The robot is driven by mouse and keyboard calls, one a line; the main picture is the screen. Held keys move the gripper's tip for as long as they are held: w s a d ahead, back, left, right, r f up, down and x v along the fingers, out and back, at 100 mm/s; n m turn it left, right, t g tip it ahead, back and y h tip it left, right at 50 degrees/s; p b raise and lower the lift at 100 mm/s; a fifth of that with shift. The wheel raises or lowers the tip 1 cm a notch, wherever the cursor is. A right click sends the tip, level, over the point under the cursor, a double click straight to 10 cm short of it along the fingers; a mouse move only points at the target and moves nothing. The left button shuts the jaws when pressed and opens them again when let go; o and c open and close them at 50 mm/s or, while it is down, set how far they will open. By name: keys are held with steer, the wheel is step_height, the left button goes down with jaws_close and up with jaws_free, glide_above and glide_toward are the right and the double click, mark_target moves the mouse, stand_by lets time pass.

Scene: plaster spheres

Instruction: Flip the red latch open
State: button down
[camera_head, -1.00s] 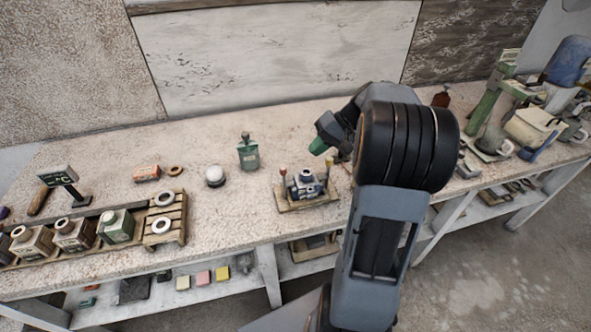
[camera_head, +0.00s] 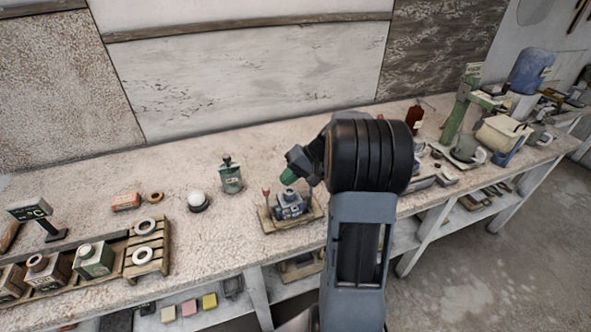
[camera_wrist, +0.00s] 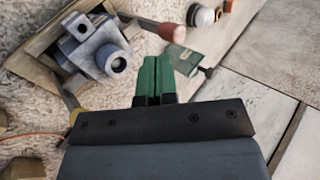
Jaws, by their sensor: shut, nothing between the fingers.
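The red latch (camera_head: 266,190) is a thin lever with a red knob, standing upright at the left side of a blue-grey fixture (camera_head: 291,207) on a wooden board (camera_head: 272,226). In the wrist view the red knob (camera_wrist: 172,33) shows above the fingertips, apart from them, and the fixture (camera_wrist: 104,55) lies to the upper left. My gripper (camera_head: 288,177) has green fingers and hangs just above and behind the fixture. Its fingers (camera_wrist: 158,78) are closed together and empty. A yellowish piece (camera_wrist: 75,117) at the fixture's other side is partly hidden by my gripper.
A wooden rack (camera_head: 150,250) with rings and jars lies further left. A dark red bottle (camera_head: 414,117) stands behind my arm.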

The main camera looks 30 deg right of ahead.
steer(key=shift+x, duration=2.05)
steer(key=shift+r, duration=0.1)
